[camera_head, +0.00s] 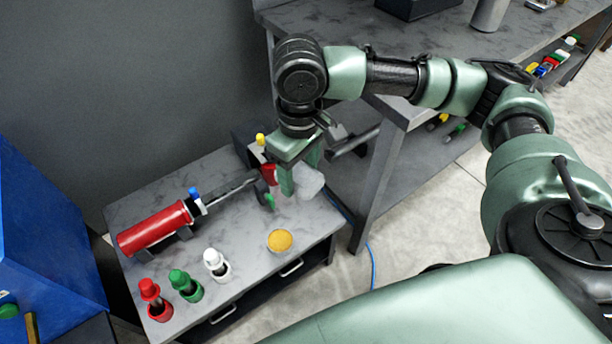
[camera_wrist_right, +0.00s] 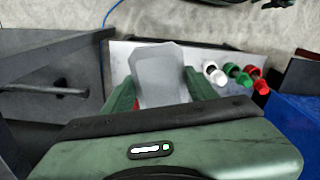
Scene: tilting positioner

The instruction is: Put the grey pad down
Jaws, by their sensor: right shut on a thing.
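The grey pad (camera_head: 310,183) is light grey and flat with cut corners. In the right wrist view the pad (camera_wrist_right: 158,72) sits between the two green fingers. My right gripper (camera_head: 290,182) is shut on it, over the right end of the grey cabinet top (camera_head: 240,250). I cannot tell whether the pad touches the top. The gripper hides part of it. My left gripper is not in view.
A red cylindrical tool (camera_head: 153,228) lies in a holder at the back left. Red (camera_head: 152,292), green (camera_head: 180,280) and white (camera_head: 214,260) markers stand along the front. A round yellow sponge (camera_head: 280,240) is near the front edge. A grey workbench (camera_head: 410,105) stands behind right.

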